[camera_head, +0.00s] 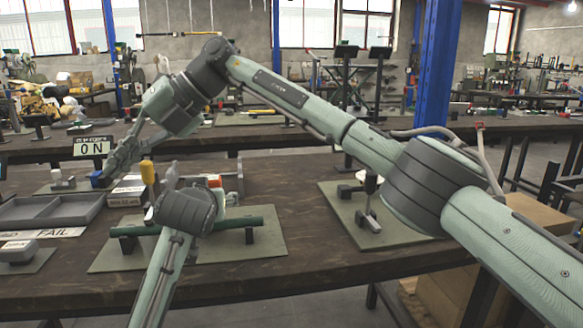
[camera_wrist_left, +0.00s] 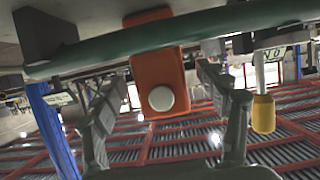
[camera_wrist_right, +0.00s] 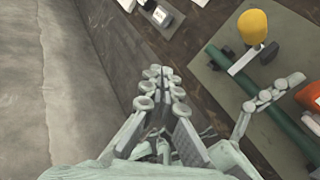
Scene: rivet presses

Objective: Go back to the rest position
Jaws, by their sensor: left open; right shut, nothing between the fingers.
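My right arm reaches across from the right in the head view. Its gripper (camera_head: 110,172) points down over the table's left part, beyond the yellow handle. In the right wrist view the right gripper's fingers (camera_wrist_right: 165,90) are together and hold nothing. My left arm comes up from the bottom, and its gripper (camera_head: 190,180) is at the press fixture, partly hidden by its wrist. In the left wrist view its fingers (camera_wrist_left: 165,105) are apart. An orange block (camera_wrist_left: 158,65) with a white round button shows between them in the picture; contact cannot be told.
The fixture has a green bar (camera_head: 240,223) and a yellow handle (camera_head: 148,172). A grey tray (camera_head: 50,210), FAIL label (camera_head: 55,232) and ON sign (camera_head: 92,147) are at left. A second fixture (camera_head: 368,205) stands right, under my right arm.

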